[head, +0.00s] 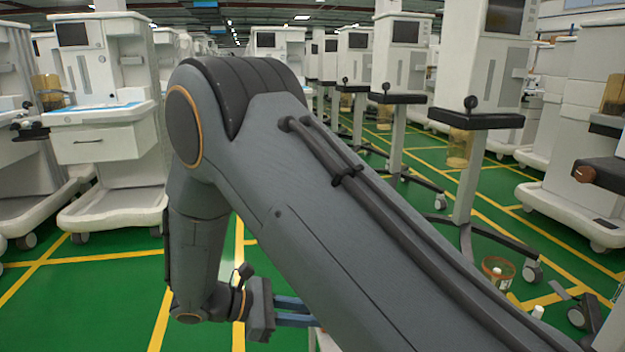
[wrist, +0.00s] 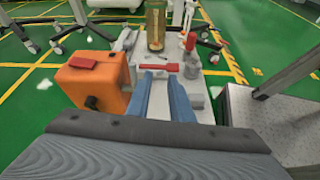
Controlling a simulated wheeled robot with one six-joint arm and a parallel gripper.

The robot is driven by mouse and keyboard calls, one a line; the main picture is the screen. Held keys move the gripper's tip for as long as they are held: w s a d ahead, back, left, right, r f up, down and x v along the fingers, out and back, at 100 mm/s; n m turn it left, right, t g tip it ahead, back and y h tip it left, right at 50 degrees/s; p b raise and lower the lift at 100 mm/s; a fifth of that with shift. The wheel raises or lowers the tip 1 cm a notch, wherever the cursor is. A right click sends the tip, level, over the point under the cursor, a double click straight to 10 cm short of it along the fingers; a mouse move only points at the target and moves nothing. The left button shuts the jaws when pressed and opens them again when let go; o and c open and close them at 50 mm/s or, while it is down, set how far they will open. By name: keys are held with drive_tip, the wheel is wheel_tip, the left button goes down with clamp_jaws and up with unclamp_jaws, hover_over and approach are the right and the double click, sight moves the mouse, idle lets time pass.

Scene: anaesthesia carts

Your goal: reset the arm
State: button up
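My arm crosses the middle of the head view, bent at the elbow, with its forearm hanging down. My gripper (head: 308,312) is at lower centre there, its two blue fingers apart and its tips partly hidden behind the arm. In the wrist view my gripper (wrist: 160,77) shows its blue fingers spread with an empty gap between them. A small flat red piece (wrist: 158,66) lies on a light surface (wrist: 205,78) just beyond the fingertips. I cannot tell how far below the tips it is.
An orange box (wrist: 90,88) is left of the fingers. An amber cylinder (wrist: 156,28) and a red object (wrist: 190,42) stand beyond. White anaesthesia carts (head: 105,115) line both sides. A wheeled stand (head: 465,190) is at right. Green floor (head: 120,290) is clear at lower left.

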drive_tip(key=s+d+r+m+g+y, duration=0.2)
drive_tip(key=s+r+m+y, duration=0.45)
drive_tip(key=s, duration=0.35)
drive_tip(key=s+d+r+m+g+y, duration=0.1)
drive_tip(key=s+d+r+m+y, duration=0.1)
drive_tip(key=s+r+m+y, duration=0.65)
drive_tip(key=s+d+r+m+h+p, duration=0.2)
drive_tip(key=d+r+m+p, duration=0.2)
drive_tip(key=d+r+p, duration=1.2)
drive_tip(key=r+p, duration=0.2)
drive_tip(key=p, duration=0.7)
drive_tip(key=shift+m, duration=0.3)
drive_tip(key=shift+f, duration=0.1)
